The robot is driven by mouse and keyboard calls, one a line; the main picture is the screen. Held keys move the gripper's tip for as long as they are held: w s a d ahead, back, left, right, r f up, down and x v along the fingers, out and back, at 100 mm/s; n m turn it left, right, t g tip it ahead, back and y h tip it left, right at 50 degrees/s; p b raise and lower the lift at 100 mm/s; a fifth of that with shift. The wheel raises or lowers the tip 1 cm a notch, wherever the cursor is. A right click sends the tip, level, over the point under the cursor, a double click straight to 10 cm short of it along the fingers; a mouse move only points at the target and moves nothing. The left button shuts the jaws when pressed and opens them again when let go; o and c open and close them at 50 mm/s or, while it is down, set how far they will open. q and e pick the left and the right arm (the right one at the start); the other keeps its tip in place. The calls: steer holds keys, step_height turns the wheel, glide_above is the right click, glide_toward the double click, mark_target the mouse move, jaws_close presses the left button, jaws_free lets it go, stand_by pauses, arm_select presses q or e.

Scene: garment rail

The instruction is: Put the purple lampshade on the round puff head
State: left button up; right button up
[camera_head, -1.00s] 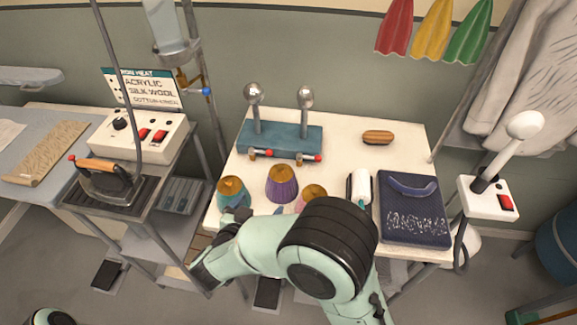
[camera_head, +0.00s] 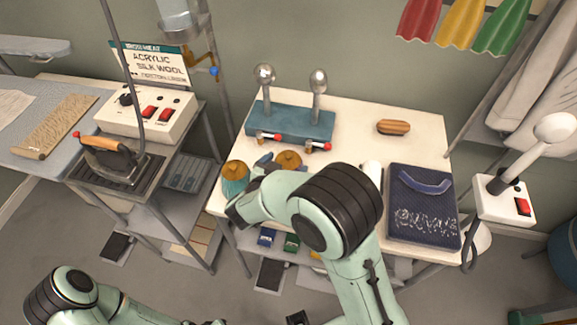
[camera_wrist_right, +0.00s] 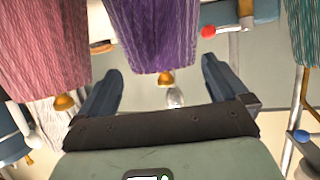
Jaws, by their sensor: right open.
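The purple lampshade (camera_head: 289,158) stands on the white table, its gold top showing and its lower part hidden behind my right arm in the head view. In the right wrist view the purple lampshade (camera_wrist_right: 152,35) hangs between the two blue fingers of my right gripper (camera_wrist_right: 162,70), which is open and not closed on it. In the head view my right gripper (camera_head: 267,163) is largely covered by its own wrist. Two silver puff heads stand on posts on a blue base (camera_head: 290,122); the left puff head (camera_head: 265,73) looks round, the right one (camera_head: 318,81) slightly longer.
A teal lampshade (camera_head: 235,180) stands left of the purple one. A pink lampshade (camera_wrist_right: 45,50) shows in the wrist view. A brush (camera_head: 393,127), a navy pad (camera_head: 422,208) and red-tipped levers in front of the base share the table. An iron (camera_head: 110,155) stands at left.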

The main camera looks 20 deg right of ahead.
mark_target(287, 162)
steer(key=x, duration=0.5)
steer(key=shift+w+a, duration=0.1)
steer(key=shift+w, duration=0.05)
steer(key=shift+r, duration=0.15)
steer(key=c, duration=0.9)
